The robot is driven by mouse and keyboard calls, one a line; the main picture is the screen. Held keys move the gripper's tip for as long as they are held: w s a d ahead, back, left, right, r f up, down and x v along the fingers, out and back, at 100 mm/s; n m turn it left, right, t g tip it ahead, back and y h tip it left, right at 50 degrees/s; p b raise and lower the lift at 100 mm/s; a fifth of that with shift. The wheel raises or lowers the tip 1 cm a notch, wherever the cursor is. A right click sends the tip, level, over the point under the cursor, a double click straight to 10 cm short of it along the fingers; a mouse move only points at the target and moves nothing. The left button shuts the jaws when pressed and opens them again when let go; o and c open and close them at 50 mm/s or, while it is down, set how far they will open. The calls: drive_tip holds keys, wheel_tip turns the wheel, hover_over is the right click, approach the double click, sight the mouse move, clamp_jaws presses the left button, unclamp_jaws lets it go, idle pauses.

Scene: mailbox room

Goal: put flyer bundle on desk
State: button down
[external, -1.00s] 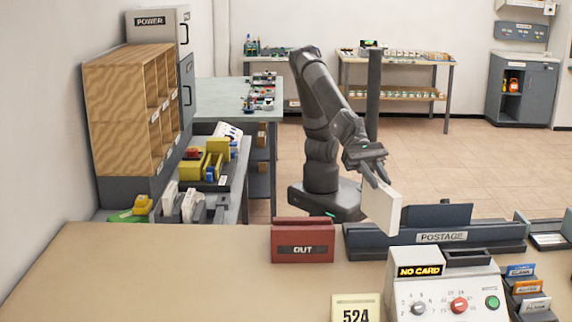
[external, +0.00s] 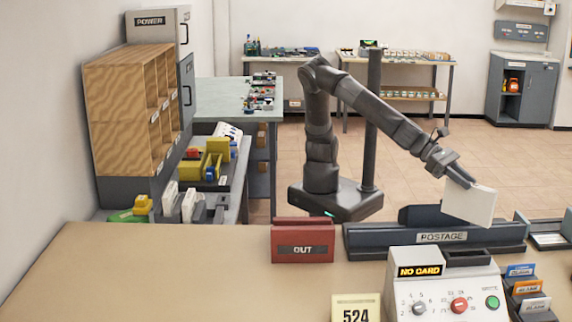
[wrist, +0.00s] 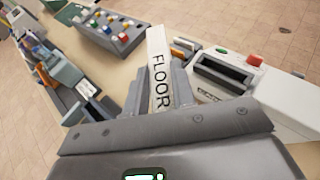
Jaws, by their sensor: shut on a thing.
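The white flat bundle (external: 470,204) is held at the end of my arm, above the postage tray. The bundle hangs tilted, and looks clear of the desk (external: 190,270). The tan desk fills the foreground.
On the desk stand a red OUT box (external: 302,241), the grey POSTAGE tray (external: 440,238), a white machine with dials (external: 445,290), a card rack (external: 525,290) and a 524 card (external: 355,308). The desk's left part is clear.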

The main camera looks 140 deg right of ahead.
sight(461, 205)
wheel_tip(461, 205, down, 7)
drive_tip(key=shift+f, duration=0.4)
drive_tip(key=s+a+f, duration=0.8)
drive_tip(key=f, duration=0.3)
drive_tip(key=shift+a, duration=0.15)
drive_tip(key=shift+f, duration=0.15)
drive_tip(key=c, duration=1.2)
unclamp_jaws()
